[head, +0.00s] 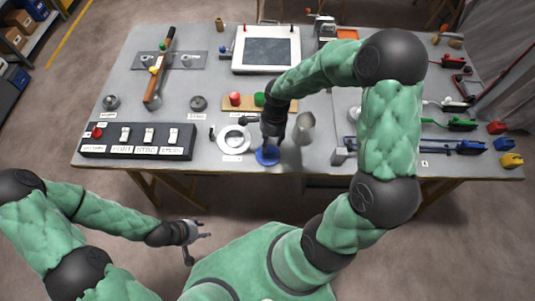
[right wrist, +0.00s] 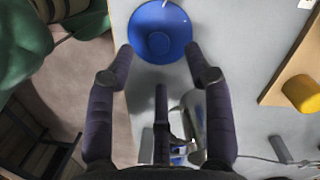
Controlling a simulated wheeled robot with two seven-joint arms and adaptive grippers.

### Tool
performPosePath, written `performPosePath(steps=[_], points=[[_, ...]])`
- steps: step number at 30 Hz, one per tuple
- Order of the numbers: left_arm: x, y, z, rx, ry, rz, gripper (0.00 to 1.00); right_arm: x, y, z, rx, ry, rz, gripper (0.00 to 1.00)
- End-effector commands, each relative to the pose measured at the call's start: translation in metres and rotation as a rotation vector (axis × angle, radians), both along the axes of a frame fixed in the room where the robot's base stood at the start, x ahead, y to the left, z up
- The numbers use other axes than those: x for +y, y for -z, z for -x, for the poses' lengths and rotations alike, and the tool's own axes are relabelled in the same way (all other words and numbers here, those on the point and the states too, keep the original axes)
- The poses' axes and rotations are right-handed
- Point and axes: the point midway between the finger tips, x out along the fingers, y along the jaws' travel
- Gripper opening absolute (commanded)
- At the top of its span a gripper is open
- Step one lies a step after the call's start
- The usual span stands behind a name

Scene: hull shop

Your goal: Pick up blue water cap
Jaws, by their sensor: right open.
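The blue water cap (head: 267,156), a round dished disc, lies near the front edge of the grey table. It also shows at the top of the right wrist view (right wrist: 160,32). My right gripper (head: 270,145) reaches down over the cap from above. In the right wrist view its fingers (right wrist: 160,55) are spread, with the cap just past the tips and nothing held; contact with the cap cannot be told. My left gripper (head: 203,243) is open and empty, low in front of the table.
A white ring-shaped dish (head: 233,139) lies left of the cap, and a grey metal cup (head: 304,128) stands to the right. Behind is a wooden board (head: 231,108) with red and green pieces. A dark switch panel (head: 137,141) lies at the front left.

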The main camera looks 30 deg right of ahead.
Motion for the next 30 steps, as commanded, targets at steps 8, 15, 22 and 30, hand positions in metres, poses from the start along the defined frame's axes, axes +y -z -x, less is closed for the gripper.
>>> performPosePath(steps=[8,15,22,30], points=[[0.0,0.01,0.0,-0.001,0.0,0.0,0.4,0.004,0.027,0.002,0.002,0.0,-0.001,0.53],[0.0,0.016,0.0,-0.001,0.0,0.0,0.4,0.007,0.052,0.002,0.0,-0.001,0.0,0.53],[0.0,0.015,0.0,-0.001,0.0,0.0,0.4,0.007,0.051,0.002,-0.001,-0.001,0.0,0.44],[0.0,0.015,0.0,-0.001,0.0,0.0,0.4,0.007,0.051,0.002,-0.001,-0.001,0.0,0.0]])
